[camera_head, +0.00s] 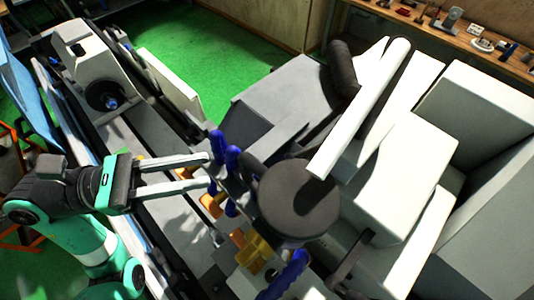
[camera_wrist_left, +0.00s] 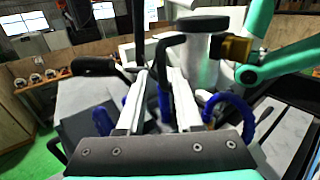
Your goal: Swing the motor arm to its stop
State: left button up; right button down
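My left gripper (camera_head: 210,172) comes in from the left in the head view. Its two pale fingers are apart, with nothing clearly held between them. The fingertips are beside blue hoses (camera_head: 231,158), left of a round dark-topped cylinder (camera_head: 298,205). In the left wrist view the gripper (camera_wrist_left: 160,76) shows open too, with a dark bent bar (camera_wrist_left: 164,60) in line with the gap; I cannot tell whether they touch. The dark-topped cylinder (camera_wrist_left: 203,24) stands beyond. I cannot tell for sure which part is the motor arm. My right gripper is not seen.
A long white bar (camera_head: 362,110) and a black rounded part (camera_head: 343,68) lie over the grinder housing (camera_head: 410,160). A grey headstock (camera_head: 92,68) is at upper left. Brass-coloured fittings (camera_head: 254,248) sit close below the fingers. A shelf (camera_head: 465,32) holds small parts.

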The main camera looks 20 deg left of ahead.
pick_arm(q)
jog(key=x, duration=1.1)
jog(key=shift+d, duration=0.15)
grip_shut()
dwell(0.9)
